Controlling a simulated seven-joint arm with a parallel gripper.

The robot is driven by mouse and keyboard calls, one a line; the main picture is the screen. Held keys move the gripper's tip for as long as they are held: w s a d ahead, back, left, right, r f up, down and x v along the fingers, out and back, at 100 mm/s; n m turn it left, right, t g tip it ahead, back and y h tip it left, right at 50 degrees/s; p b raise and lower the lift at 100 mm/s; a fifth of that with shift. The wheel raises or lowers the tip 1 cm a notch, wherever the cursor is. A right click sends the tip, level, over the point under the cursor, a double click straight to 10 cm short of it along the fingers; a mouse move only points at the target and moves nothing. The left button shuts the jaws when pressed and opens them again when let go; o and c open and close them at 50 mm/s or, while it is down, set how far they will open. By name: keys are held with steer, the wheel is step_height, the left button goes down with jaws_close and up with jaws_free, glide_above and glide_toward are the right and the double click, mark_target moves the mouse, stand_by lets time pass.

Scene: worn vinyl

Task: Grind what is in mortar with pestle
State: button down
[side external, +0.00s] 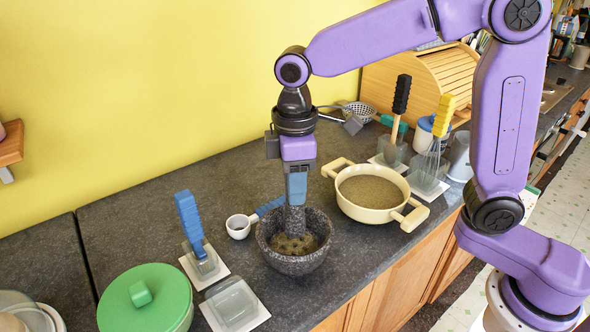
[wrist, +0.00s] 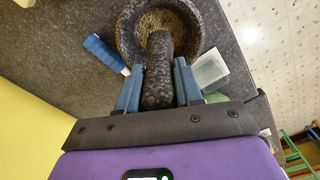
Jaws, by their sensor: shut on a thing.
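The dark stone mortar (side external: 293,261) stands on the grey counter below my arm, with a coarse greenish-brown substance (side external: 296,243) in its bowl. The mortar's rim also shows at the top of the wrist view (wrist: 126,30). My gripper (side external: 296,190) points down over the mortar, its blue fingers shut on the dark stone pestle (side external: 295,220). The pestle is roughly upright, and its lower end is inside the bowl by the contents. In the wrist view the pestle (wrist: 158,75) runs between the fingers (wrist: 158,85) into the bowl. Whether its tip touches the bottom is hidden.
A cream pot (side external: 370,212) of brownish content stands close right of the mortar. A small white cup with blue handle (side external: 239,226) is close left. A clear empty holder (side external: 233,303), a blue-handled tool (side external: 191,225) and a green-lidded pot (side external: 146,302) stand left. Utensils in holders (side external: 430,165) stand behind right.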

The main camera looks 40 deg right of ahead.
mark_target(299, 207)
steer(key=shift+f, duration=2.55)
steer(key=shift+s, duration=0.1)
steer(key=shift+s, duration=0.45)
steer(key=shift+d, duration=0.1)
